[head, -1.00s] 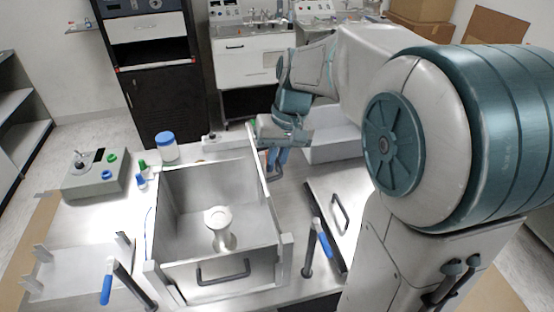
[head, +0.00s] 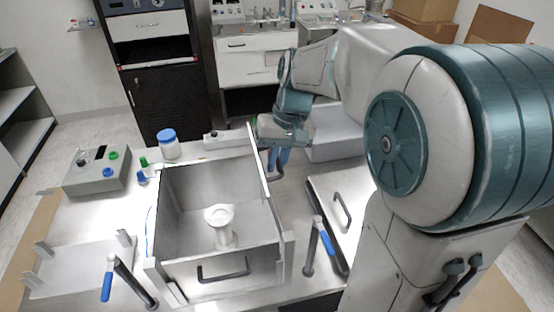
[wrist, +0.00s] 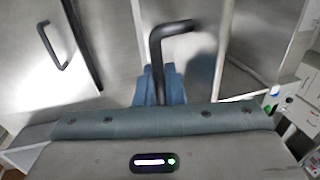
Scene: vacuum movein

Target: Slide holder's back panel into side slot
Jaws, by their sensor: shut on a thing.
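The holder is a grey open-topped metal box (head: 176,228) on the table. A white waisted piece (head: 221,232) stands inside it. Its front panel (head: 262,262) has a black handle. The panel at the box's right side (head: 262,172) stands upright, with its back corner rising above the rest. My gripper (head: 277,160) is outside this side, its blue fingers shut on a black bent handle (head: 275,173). In the wrist view my gripper (wrist: 158,88) grips one leg of that handle (wrist: 168,34). How far the panel sits in its slot I cannot tell.
A flat panel with a handle (head: 340,205) lies to the right. Blue-gripped clamps (head: 325,240) (head: 107,285) stand near the front edge. A control box (head: 95,178), a blue-lidded jar (head: 168,148) and small bottles (head: 142,176) are at the left. A white bin (head: 335,150) is behind.

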